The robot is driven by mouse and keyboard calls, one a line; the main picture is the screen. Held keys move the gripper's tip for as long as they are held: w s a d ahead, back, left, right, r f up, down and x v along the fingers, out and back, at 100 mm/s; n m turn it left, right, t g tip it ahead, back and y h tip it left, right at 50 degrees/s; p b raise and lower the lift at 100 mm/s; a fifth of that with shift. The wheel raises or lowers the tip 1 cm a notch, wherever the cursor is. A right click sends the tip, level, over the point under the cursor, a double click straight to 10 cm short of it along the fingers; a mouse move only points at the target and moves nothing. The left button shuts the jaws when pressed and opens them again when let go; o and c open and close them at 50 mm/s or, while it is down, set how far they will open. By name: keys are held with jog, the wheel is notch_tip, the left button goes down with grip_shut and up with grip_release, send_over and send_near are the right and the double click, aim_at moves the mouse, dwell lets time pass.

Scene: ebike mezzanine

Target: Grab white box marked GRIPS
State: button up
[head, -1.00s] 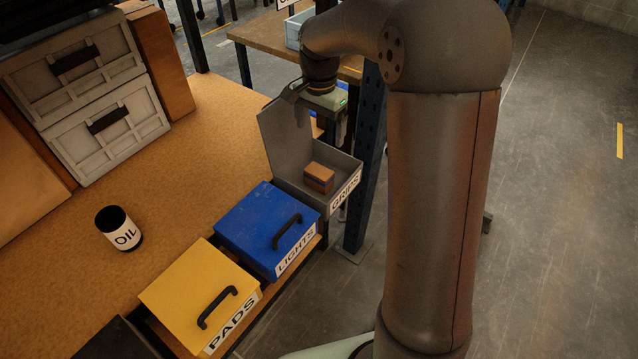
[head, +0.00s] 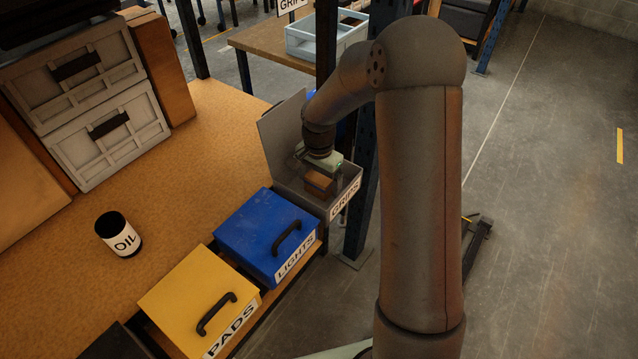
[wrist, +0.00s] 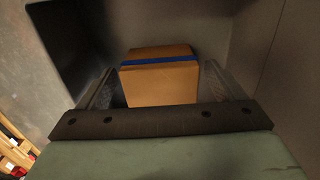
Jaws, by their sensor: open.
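The box marked GRIPS (head: 347,196) looks grey-white in the head view, with its lid standing open, at the far end of the row of bins. A small brown carton (head: 318,181) lies inside it. In the wrist view the carton (wrist: 160,86) has a blue stripe across its top edge. My gripper (head: 319,168) is down at the open box, over the carton. In the wrist view my gripper (wrist: 160,92) is open, with one finger on each side of the carton. I cannot tell whether the fingers touch it.
The blue LIGHTS bin (head: 262,228) and yellow PADS bin (head: 196,285) stand closed nearer in the row. A black OIL can (head: 118,233) stands on the wooden bench (head: 185,190). A pale blue tray (head: 318,42) sits on a table behind. A dark blue post (head: 361,180) rises beside the GRIPS box.

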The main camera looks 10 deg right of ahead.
jog(key=shift+f, duration=0.85)
jog(key=c, duration=1.1)
jog(key=shift+r, duration=0.1)
